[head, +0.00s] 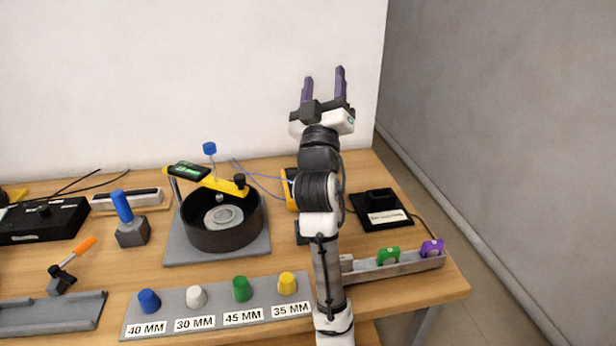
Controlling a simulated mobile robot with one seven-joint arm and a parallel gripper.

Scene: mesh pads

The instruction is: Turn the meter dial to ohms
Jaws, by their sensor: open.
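My gripper (324,76) is raised high above the back of the table, in front of the white wall. Its two purple fingers point up and stand apart, with nothing between them. A yellow-edged device (291,189), possibly the meter, stands at the middle right of the table. My arm hides most of it, and no dial shows on it. A blue wire runs to it from the left. My gripper is well above it and not touching it.
A round black bowl (190,222) holds a yellow bar gauge (212,182) over it. A grey rack (135,329) with several coloured knobs lies in front. A black box (70,211) is at left, a black stand (382,227) at right. A grey tray (408,263) holds green and purple blocks.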

